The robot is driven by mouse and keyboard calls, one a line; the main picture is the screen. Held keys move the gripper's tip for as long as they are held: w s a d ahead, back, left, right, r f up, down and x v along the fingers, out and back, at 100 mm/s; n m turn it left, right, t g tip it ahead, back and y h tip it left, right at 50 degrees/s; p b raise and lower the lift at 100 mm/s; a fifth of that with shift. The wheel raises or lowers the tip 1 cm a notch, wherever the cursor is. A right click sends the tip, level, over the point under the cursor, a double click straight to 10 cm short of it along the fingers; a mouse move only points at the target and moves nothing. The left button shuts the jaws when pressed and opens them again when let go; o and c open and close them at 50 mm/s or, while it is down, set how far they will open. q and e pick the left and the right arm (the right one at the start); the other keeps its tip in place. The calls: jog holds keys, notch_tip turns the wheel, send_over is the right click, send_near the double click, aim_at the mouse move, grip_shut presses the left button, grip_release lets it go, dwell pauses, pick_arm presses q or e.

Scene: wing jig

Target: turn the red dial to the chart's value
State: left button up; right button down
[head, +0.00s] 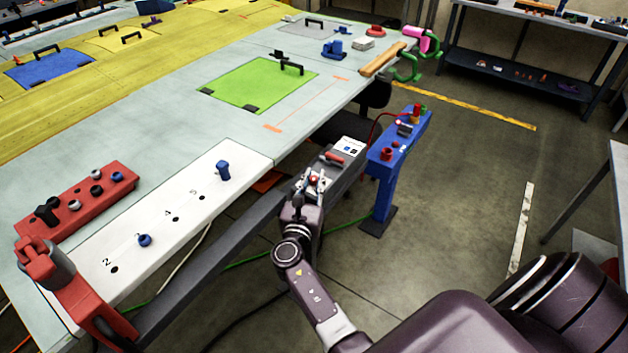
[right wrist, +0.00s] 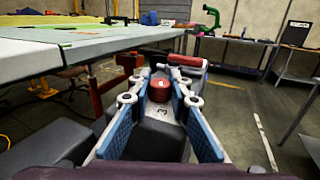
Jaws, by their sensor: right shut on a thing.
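The red dial (head: 314,181) sits on top of a grey rail beside the table's front edge. My right gripper (head: 316,184) is over it, with its fingertips on either side and shut on it. In the right wrist view the red dial (right wrist: 160,90) shows between the blue-padded fingers of my right gripper (right wrist: 159,98). A figure that looks like a 3 is printed near the dial. A white card (head: 350,147), perhaps the chart, is on the rail beyond the dial; its print is too small to read. My left gripper is not in view.
A red-handled part (head: 332,157) lies just beyond the dial. A blue stand (head: 383,178) with small red fittings is to the right. The white numbered plate (head: 180,213) and a red block (head: 85,203) are at the left. The floor to the right is open.

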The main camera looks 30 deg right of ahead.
dwell(0.4)
jog(key=c, duration=1.8)
grip_release()
jog(key=shift+o, duration=0.2)
